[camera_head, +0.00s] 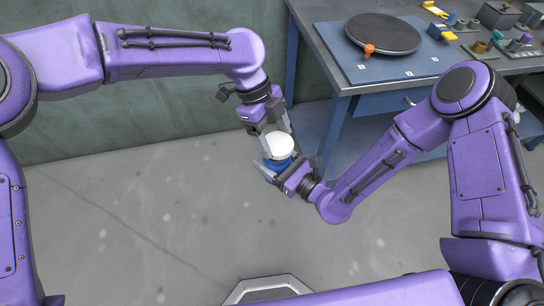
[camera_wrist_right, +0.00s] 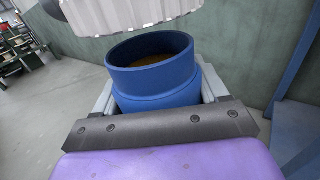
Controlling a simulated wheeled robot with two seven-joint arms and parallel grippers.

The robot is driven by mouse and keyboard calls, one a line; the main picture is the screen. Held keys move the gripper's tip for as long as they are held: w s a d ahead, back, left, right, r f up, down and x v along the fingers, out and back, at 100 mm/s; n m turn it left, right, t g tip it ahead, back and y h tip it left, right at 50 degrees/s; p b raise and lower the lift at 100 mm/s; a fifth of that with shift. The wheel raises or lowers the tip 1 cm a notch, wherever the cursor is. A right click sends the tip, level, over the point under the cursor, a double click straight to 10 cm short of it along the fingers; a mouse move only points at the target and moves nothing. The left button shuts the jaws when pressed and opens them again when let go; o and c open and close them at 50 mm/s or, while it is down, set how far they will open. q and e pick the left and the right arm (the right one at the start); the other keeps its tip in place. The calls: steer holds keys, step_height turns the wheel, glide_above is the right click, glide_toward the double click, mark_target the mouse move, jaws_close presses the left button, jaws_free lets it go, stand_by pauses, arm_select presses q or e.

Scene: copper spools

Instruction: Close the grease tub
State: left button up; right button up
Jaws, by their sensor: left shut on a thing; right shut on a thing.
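The blue grease tub (camera_wrist_right: 155,85) is open at the top in the right wrist view, with brown grease inside. My right gripper (camera_head: 284,168) is shut around the tub's body and holds it in the air. In the head view the blue tub (camera_head: 275,164) shows partly below the white lid (camera_head: 280,145). My left gripper (camera_head: 272,132) is shut on the lid and holds it from above. In the right wrist view the ridged white lid (camera_wrist_right: 125,14) is above the tub and off to the left, apart from the rim.
A blue workbench (camera_head: 345,82) stands at the upper right with a dark round turntable (camera_head: 383,34), an orange knob piece (camera_head: 369,50) and several small parts. The grey floor (camera_head: 150,215) below the grippers is clear. A green wall (camera_head: 120,110) is behind the left arm.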

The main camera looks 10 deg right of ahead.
mark_target(271, 139)
arm_select(q)
steer(key=shift+f, duration=0.1)
stand_by(0.7)
steer(key=shift+f, duration=0.85)
steer(key=shift+f, duration=0.6)
